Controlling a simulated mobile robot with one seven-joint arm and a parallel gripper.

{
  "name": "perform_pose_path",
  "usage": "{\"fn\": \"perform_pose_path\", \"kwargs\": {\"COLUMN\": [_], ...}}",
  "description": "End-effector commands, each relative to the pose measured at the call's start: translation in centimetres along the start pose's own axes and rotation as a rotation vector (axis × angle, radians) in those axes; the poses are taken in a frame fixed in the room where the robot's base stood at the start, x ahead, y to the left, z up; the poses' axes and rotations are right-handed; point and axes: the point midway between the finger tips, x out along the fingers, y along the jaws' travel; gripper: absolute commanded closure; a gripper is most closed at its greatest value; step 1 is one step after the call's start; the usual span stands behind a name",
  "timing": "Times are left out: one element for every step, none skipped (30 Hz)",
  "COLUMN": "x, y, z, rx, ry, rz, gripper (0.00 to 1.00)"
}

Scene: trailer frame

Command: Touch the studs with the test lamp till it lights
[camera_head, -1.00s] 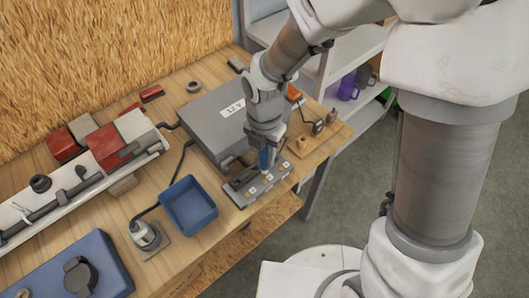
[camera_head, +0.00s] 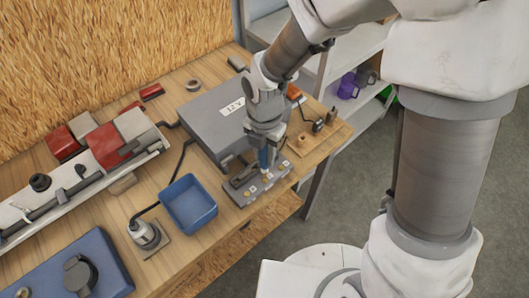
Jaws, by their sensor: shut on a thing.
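My gripper (camera_head: 264,147) is shut on the blue test lamp (camera_head: 263,159) and holds it upright, point down, over the grey stud block (camera_head: 237,196). The block lies near the bench's front edge, with several small labelled studs (camera_head: 253,190) along it. The lamp's tip is at the right part of the block; I cannot tell whether it touches a stud. No glow shows on the lamp, though my gripper hides much of it. A grey box (camera_head: 205,110) marked 12 V stands just behind.
A blue open tray (camera_head: 190,204) sits left of the block, next to a round socket (camera_head: 144,234) with a cable. A wooden board (camera_head: 325,139) with small fittings lies to the right. Light boards with red lamps (camera_head: 105,146) fill the left. The bench edge is close in front.

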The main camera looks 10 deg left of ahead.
Motion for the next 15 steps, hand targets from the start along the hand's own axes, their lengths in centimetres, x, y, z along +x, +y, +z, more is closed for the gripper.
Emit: {"fn": "perform_pose_path", "kwargs": {"x": [0.15,0.19,0.25,0.30,0.34,0.41,0.45,0.50,0.56,0.60,0.65,0.71,0.76,0.80,0.86], "y": [-0.01,-0.01,-0.01,-0.01,-0.01,-0.02,-0.02,-0.02,-0.02,-0.02,-0.02,-0.02,-0.02,-0.02,-0.02], "z": [0.00,0.00,0.00,0.00,0.01,0.01,0.01,0.01,0.01,0.01,0.01,0.01,0.01,0.01,0.01], "rx": [0.000,0.000,0.000,0.000,0.000,0.000,0.000,0.000,0.000,0.000,0.000,0.001,0.000,0.001,0.001], "ry": [0.000,0.000,0.000,0.000,0.000,0.000,0.000,0.000,0.000,0.000,0.000,0.000,0.000,0.000,0.000], "rz": [0.000,0.000,0.000,0.000,0.000,0.000,0.000,0.000,0.000,0.000,0.000,0.000,0.000,0.000,0.000], "gripper": [0.93,0.93,0.93,0.93,0.93,0.93,0.93,0.93,0.93,0.93,0.93,0.93,0.93,0.93,0.93]}}
